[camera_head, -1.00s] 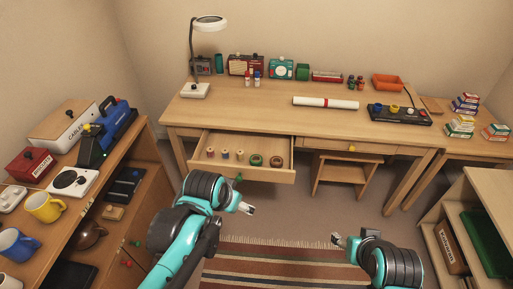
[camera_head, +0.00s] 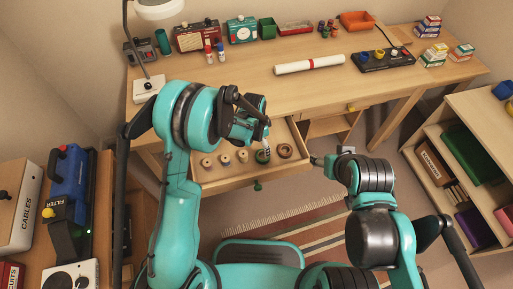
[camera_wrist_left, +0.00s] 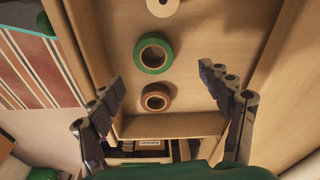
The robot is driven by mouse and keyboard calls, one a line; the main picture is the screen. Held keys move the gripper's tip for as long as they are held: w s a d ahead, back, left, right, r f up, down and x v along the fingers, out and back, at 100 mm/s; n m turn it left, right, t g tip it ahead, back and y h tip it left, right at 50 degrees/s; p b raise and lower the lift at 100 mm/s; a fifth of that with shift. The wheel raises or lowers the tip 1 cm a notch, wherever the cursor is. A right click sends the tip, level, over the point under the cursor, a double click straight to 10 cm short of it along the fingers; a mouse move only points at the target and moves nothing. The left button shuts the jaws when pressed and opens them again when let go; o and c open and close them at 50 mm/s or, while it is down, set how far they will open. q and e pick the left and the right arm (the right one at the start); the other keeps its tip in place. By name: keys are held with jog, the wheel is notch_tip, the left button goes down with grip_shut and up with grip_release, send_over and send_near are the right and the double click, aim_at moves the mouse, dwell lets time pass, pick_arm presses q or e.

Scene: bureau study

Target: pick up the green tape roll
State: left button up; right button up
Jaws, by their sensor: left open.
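The green tape roll (camera_head: 262,157) lies in the open desk drawer (camera_head: 240,182), partly hidden by a finger in the head view. In the left wrist view the green tape roll (camera_wrist_left: 153,53) shows whole, between a pale spool (camera_wrist_left: 162,7) and a brown tape roll (camera_wrist_left: 156,98). My left gripper (camera_head: 264,140) is open and empty above the drawer. In the left wrist view its fingers (camera_wrist_left: 162,76) spread to either side of the rolls, with the green roll a little above the line between the tips. My right gripper (camera_head: 317,160) is right of the drawer; its jaw opening is unclear.
Several pale spools (camera_head: 225,159) sit left of the green roll, and the brown roll (camera_head: 285,150) sits right of it. The desk top (camera_head: 230,90) holds a lamp (camera_head: 158,10), a white tube with a red band (camera_head: 309,64) and boxes. Shelves stand at both sides.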

aim_at(262, 154)
pick_arm(q)
jog(key=f, duration=0.2)
jog(key=f+b, duration=0.1)
jog(key=shift+s+d, duration=0.15)
jog(key=shift+d, duration=0.1)
jog(key=f+b, duration=0.1)
jog(key=f, duration=0.1)
jog(key=f+b, duration=0.1)
jog(key=f, duration=0.1)
jog(key=shift+s+d+f, duration=0.2)
jog(key=shift+f, duration=0.05)
jog(key=shift+r, duration=0.1)
jog(key=shift+c, duration=0.2)
jog(key=c, duration=1.2)
